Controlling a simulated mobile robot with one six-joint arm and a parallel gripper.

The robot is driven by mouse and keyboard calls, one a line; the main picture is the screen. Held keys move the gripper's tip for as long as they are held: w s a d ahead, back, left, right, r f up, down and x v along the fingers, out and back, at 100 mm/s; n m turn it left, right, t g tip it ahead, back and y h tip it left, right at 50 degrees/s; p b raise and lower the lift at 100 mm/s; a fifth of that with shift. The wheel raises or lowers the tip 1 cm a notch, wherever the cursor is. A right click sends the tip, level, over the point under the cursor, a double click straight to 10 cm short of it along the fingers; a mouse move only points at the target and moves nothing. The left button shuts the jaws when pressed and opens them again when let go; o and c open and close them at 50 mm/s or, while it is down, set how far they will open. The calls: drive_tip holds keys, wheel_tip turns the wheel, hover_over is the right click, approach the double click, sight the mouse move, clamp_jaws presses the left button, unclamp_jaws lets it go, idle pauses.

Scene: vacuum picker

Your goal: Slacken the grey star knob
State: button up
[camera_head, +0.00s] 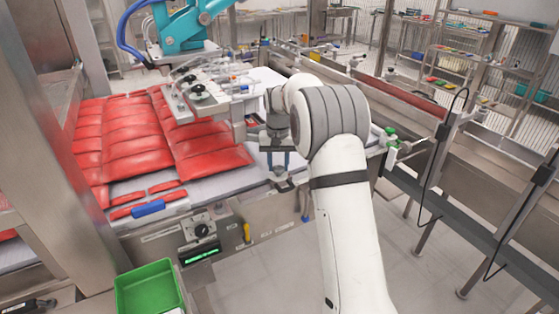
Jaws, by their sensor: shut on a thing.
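My gripper (279,168) points down at the near edge of the machine table, its two bluish fingers close around the top of a small grey fitting (283,184). The fitting sits on the table edge; I take its top, between the fingers, to be the grey star knob. The knob is small and largely covered by the fingers, so its star shape and turn angle cannot be made out. My gripper is shut on it.
Red packs (120,140) cover the table's left part. A control panel with a black dial (202,230) is on the front. A green bin (148,288) stands at lower left. A fitting with a green knob (391,132) is right of my arm. A teal picker arm (180,28) hangs behind.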

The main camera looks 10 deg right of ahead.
sight(278, 167)
drive_tip(key=n+p, duration=0.1)
drive_tip(key=n, duration=0.3)
drive_tip(key=shift+r+n, duration=0.15)
drive_tip(key=shift+n, duration=0.15)
drive_tip(key=n, duration=0.3)
drive_tip(key=shift+n, duration=0.4)
drive_tip(key=n+p, duration=0.1)
drive_tip(key=n, duration=0.3)
drive_tip(key=shift+w, duration=0.1)
drive_tip(key=shift+n, duration=2.1)
drive_tip(key=o, duration=1)
drive_tip(key=shift+c, duration=0.2)
wheel_tip(278, 167, up, 8)
drive_tip(key=shift+f, duration=0.2)
